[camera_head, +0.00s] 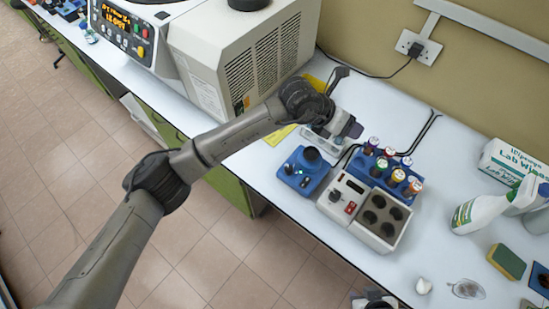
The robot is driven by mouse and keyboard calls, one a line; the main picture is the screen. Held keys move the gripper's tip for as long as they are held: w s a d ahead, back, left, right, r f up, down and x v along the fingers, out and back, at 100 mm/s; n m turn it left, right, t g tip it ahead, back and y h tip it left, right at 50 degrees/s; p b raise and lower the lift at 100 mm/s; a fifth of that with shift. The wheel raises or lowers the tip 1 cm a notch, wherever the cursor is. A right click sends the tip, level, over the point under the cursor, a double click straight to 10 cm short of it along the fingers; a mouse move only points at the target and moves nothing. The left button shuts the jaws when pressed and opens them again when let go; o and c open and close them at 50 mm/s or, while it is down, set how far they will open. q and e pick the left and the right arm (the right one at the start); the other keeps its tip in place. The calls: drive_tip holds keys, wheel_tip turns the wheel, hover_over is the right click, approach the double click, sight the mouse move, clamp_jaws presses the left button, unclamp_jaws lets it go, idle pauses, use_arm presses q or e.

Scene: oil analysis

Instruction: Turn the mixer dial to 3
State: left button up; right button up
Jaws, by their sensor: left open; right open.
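The mixer (302,173) is a small blue box on the white bench, with a round black cup on top. Small controls show on its front; I cannot read the dial setting or its numbers. My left gripper (346,103) is open over the bench, behind and right of the mixer and apart from it. Nothing shows between its fingers. My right gripper (375,301) shows only partly at the bottom edge, in front of the bench, well away from the mixer.
A white block heater (366,207) with dark wells stands right of the mixer. A blue rack (377,172) of several capped vials is behind it. A large beige machine (245,60) stands left. A spray bottle (480,212), wipes box (512,162) and sponge (506,262) are at right.

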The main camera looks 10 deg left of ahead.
use_arm(q)
drive_tip(key=a+f+y, duration=0.4)
drive_tip(key=a+y, duration=0.1)
drive_tip(key=a, duration=0.1)
drive_tip(key=n+g+y, duration=0.2)
drive_tip(key=g+y, duration=0.1)
drive_tip(key=y, duration=0.1)
approach(289, 168)
wheel_tip(289, 168, down, 9)
drive_tip(key=shift+s+d+f, duration=0.1)
drive_tip(key=shift+d+f, duration=0.05)
drive_tip(key=c, duration=0.9)
